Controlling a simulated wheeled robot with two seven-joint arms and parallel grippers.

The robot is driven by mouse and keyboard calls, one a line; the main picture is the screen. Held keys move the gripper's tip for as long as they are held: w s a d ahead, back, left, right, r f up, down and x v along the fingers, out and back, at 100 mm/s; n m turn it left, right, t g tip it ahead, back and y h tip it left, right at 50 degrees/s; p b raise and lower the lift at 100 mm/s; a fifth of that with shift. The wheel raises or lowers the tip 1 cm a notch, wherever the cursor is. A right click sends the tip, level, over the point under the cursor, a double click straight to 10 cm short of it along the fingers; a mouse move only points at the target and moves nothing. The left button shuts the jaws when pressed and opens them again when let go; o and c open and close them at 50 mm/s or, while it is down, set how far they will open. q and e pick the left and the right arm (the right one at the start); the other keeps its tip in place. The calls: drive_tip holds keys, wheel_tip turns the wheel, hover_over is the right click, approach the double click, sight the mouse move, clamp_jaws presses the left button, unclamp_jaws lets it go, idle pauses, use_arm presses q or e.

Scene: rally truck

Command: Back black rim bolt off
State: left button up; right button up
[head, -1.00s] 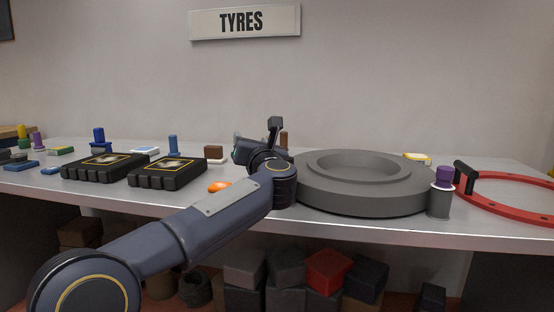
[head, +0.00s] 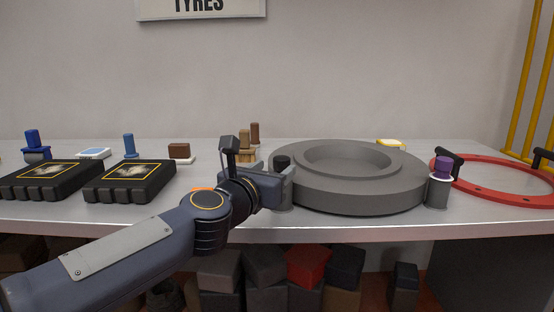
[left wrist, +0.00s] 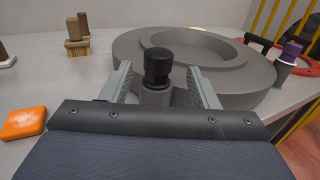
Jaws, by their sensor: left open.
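The black rim bolt (left wrist: 158,66) stands upright on a grey post (left wrist: 156,97) in the left wrist view. It stands at the near left edge of the round grey rim (left wrist: 240,92). In the head view the black bolt top (head: 283,162) shows just beyond my gripper. My left gripper (left wrist: 160,84) is open, with one finger on each side of the bolt and post. I cannot tell whether either finger touches them. In the head view my left gripper (head: 286,186) partly covers the post. My right gripper is not in view.
A purple bolt (head: 444,168) on a grey post stands at the rim's right. A red ring (head: 505,184) with black handles lies farther right. Two black cases (head: 130,181), stamps, brushes and an orange block (left wrist: 23,122) are on the left of the bench (head: 340,226).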

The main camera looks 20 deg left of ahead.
sight(279, 164)
use_arm(q)
drive_tip(key=shift+w+d+p, duration=0.15)
drive_tip(key=shift+w+p, duration=0.1)
drive_tip(key=shift+w, duration=1.1)
drive_tip(key=shift+w+d+p, duration=0.15)
drive_tip(key=shift+w+p, duration=0.1)
drive_tip(key=shift+w, duration=1.1)
drive_tip(key=c, duration=1)
